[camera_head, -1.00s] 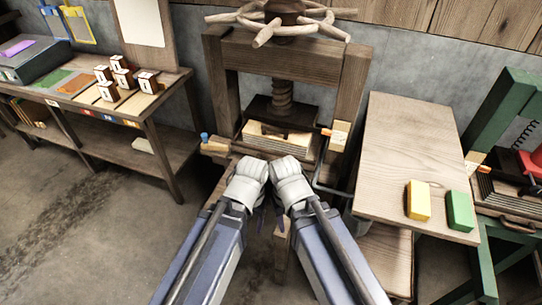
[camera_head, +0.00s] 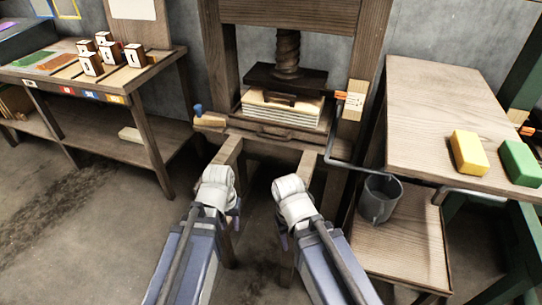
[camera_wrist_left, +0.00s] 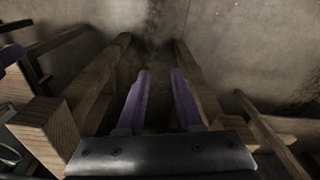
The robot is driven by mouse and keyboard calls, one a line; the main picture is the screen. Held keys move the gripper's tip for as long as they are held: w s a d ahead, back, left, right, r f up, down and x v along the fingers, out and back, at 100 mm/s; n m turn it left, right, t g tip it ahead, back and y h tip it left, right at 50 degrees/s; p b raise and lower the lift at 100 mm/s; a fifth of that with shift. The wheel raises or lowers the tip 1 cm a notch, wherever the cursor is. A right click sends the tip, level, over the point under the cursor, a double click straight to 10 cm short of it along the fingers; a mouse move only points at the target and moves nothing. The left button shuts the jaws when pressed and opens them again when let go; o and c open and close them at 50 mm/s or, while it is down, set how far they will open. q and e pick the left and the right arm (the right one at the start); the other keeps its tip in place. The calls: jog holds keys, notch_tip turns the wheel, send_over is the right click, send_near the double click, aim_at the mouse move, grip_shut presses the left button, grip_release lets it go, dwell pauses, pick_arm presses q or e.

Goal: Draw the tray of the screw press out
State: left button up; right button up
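The screw press has a dark wooden frame (camera_head: 212,60), a thick screw (camera_head: 288,50) and a dark platen (camera_head: 270,78). Its tray (camera_head: 250,127) sits in the press below the platen, with a handle (camera_head: 277,133) on its front. A stack of pale sheets (camera_head: 282,112) lies on the tray. My left gripper (camera_head: 231,216) hangs in front of and below the tray, apart from it. In the left wrist view its purple fingers (camera_wrist_left: 160,76) are apart with only floor between them. My right gripper (camera_head: 281,230) is lower right of the handle; its fingers are mostly hidden.
Two wooden beams (camera_head: 228,150) (camera_head: 306,168) run forward from the press. A wooden block (camera_head: 209,121) with a blue knob is at its left. At right are a grey bucket (camera_head: 378,200) and a table (camera_head: 430,105) with yellow and green blocks. A bench (camera_head: 100,140) stands left.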

pick_arm(q)
jog(key=w+f+n+t+b, duration=0.1)
jog(key=w+f+b, duration=0.25)
jog(key=f, duration=0.25)
jog(key=n+t+h+b, duration=0.5)
jog(key=n+t, duration=0.8)
jog(key=n, duration=0.1)
send_near(270, 138)
jog(key=r+x, duration=0.1)
jog(key=x, duration=0.2)
jog(key=shift+f+b+x, duration=0.2)
jog(key=shift+x, duration=1.15)
jog(key=shift+f+b+x, duration=0.15)
jog(key=shift+b+x, duration=0.1)
jog(key=shift+x, duration=1.15)
jog(key=shift+f+b+x, duration=0.2)
jog(key=shift+x, duration=1.15)
jog(key=shift+s, duration=0.15)
pick_arm(e)
notch_tip(270, 138, down, 12)
pick_arm(q)
jog(key=shift+c, duration=0.2)
grip_shut()
